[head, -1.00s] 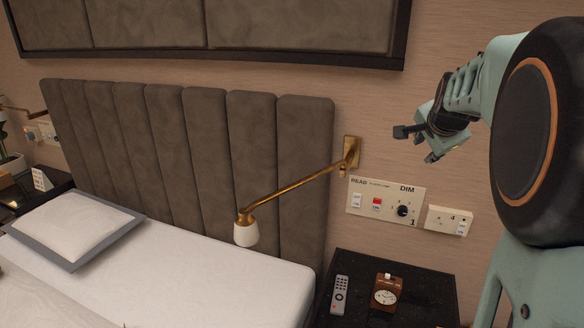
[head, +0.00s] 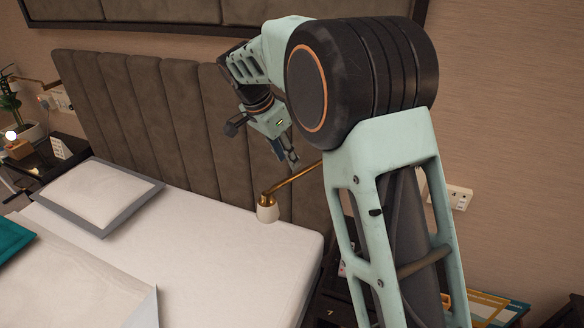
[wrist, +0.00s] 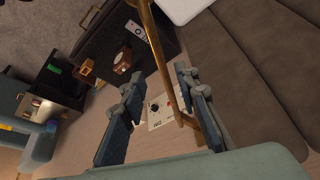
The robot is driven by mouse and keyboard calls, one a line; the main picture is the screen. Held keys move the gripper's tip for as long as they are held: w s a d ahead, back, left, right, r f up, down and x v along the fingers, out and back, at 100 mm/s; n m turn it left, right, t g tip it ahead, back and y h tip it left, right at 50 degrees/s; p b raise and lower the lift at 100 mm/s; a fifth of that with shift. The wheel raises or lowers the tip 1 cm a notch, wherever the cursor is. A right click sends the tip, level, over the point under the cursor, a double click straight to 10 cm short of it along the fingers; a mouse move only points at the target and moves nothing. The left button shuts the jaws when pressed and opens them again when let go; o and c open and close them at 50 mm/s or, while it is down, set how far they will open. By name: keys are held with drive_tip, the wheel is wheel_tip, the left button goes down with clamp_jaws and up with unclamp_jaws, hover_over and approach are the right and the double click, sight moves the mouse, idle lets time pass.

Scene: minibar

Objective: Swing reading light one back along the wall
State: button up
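Reading light one is a brass swing arm (head: 294,178) with a white shade (head: 267,210) at its end. It juts out from the wall over the bed, and my arm hides its wall end in the head view. My gripper (head: 286,160) is above the brass arm, pointing down, in front of the headboard. In the wrist view my gripper (wrist: 158,82) is open, and the brass arm (wrist: 160,55) crosses the space between its fingers. I cannot tell whether a finger touches it. The shade is out of the wrist view.
The padded headboard (head: 150,120) stands close behind my gripper. The bed (head: 215,250) is below. In the wrist view a nightstand (wrist: 105,45) holds a remote (wrist: 135,28) and a clock (wrist: 122,60). A wall switch panel (wrist: 158,108) shows between the fingers.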

drive_tip(key=x, duration=0.6)
drive_tip(key=shift+w+f+p, duration=0.1)
drive_tip(key=shift+p, duration=0.3)
drive_tip(key=shift+c, duration=0.3)
clamp_jaws()
